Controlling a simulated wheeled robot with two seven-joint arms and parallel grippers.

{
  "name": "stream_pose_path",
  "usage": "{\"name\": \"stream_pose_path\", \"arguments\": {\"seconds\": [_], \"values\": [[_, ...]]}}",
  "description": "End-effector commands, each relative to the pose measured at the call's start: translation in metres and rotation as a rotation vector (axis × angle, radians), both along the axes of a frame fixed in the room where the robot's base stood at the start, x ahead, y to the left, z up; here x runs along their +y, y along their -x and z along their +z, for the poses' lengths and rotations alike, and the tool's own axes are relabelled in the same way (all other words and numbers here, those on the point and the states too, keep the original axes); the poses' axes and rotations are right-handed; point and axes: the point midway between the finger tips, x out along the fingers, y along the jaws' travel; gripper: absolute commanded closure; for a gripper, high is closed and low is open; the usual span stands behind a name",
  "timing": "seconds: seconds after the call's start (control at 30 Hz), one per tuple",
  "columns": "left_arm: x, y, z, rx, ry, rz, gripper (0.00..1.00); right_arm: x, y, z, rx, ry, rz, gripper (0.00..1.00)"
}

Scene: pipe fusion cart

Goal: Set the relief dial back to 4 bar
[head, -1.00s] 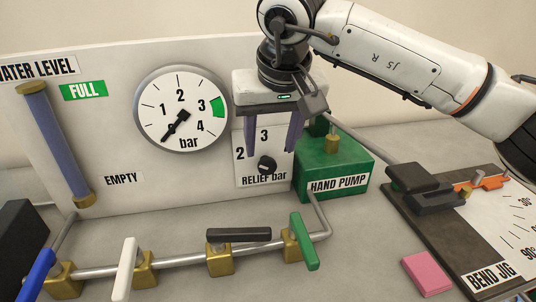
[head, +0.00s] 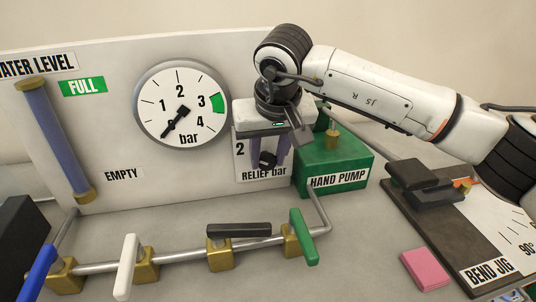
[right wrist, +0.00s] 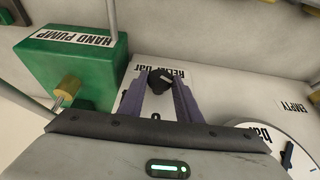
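The relief dial is a small black knob (head: 266,160) on a white plate (head: 264,179) marked "RELIEF bar". In the head view the numeral 2 shows on the plate; the other numerals are hidden behind my right gripper (head: 270,158). That gripper is at the dial with its two purple fingers apart. In the right wrist view the knob (right wrist: 160,80) shows between the fingertips (right wrist: 159,84), with a light mark on its face. The fingers look spaced around it; firm contact cannot be made out. My left gripper is not in view.
A pressure gauge (head: 158,95) is left of the dial, its needle pointing lower left. The green hand pump (head: 345,155) stands close on the right. Below runs a pipe (head: 190,260) with several valve levers. A bend jig (head: 440,240) and pink block (head: 425,270) lie at right.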

Motion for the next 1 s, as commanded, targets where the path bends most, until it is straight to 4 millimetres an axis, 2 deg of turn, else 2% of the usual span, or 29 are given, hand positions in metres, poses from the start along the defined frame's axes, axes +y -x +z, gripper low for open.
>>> {"name": "stream_pose_path", "arguments": {"seconds": [0.37,1.0], "values": [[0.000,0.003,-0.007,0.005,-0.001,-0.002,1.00,-0.003,-0.001,-0.001,0.014,-0.074,-0.004,0.92],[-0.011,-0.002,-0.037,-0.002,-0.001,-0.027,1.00,-0.012,-0.003,-0.006,0.098,-0.501,-0.003,0.92]]}}
